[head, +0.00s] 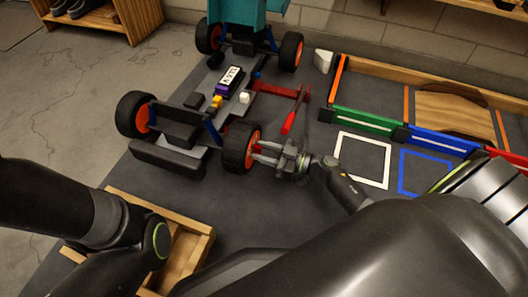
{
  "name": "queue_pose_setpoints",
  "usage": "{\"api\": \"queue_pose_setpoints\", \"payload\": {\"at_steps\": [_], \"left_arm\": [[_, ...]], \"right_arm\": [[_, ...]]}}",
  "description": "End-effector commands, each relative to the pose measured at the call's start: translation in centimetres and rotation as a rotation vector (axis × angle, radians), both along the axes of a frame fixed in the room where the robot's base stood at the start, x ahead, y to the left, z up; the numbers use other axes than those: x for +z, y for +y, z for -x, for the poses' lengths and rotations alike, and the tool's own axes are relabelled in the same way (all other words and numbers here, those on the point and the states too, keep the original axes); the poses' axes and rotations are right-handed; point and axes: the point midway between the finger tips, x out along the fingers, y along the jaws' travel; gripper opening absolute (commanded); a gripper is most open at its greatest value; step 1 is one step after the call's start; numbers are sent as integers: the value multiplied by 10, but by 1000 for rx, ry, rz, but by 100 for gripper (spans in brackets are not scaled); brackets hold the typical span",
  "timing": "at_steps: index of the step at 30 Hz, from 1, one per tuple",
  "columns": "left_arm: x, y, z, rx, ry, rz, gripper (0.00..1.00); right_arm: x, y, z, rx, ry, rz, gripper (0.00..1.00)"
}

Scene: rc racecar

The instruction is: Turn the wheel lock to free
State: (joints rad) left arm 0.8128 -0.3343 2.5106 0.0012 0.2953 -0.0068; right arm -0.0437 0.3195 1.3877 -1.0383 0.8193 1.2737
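The RC racecar (180,128) stands on the dark table, with black tyres and orange rims. Its nearest wheel (238,148) faces my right gripper (260,153). The gripper's two pale fingers are a little apart and reach the outer, orange side of this wheel. I cannot tell whether they close on a small part at the hub. No separate wheel lock can be made out; the hub is partly hidden by the fingers. My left arm comes in at the lower left, and its gripper does not show.
A red tool (290,122) lies beside the car. Green (369,125) and blue (437,141) bars edge a wooden tray at the right. White (362,183) and blue squares mark the table. A wooden box (190,250) is below my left arm.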

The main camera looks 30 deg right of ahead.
Motion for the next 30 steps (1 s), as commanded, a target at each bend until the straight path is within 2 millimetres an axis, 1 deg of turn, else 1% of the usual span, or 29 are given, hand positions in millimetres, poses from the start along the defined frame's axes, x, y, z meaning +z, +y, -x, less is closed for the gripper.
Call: {"api": "queue_pose_setpoints", "payload": {"at_steps": [3,4,9,11,12,23,30], "left_arm": [[0,0,0,0,0,-1,35],[0,0,0,0,0,-1,35],[0,0,0,0,1,-1,35],[0,0,0,0,1,-1,35],[0,0,0,0,1,-1,35],[4,0,-1,1,2,-3,35],[15,0,-1,2,5,-3,35]], "right_arm": [[0,0,0,0,-1,-1,35],[0,0,0,0,-1,-1,32],[0,0,0,0,-1,-1,10],[0,0,0,0,-1,-1,2],[0,0,0,0,-1,-1,0],[1,0,0,0,-25,27,0],[3,1,1,0,-116,129,0]]}}
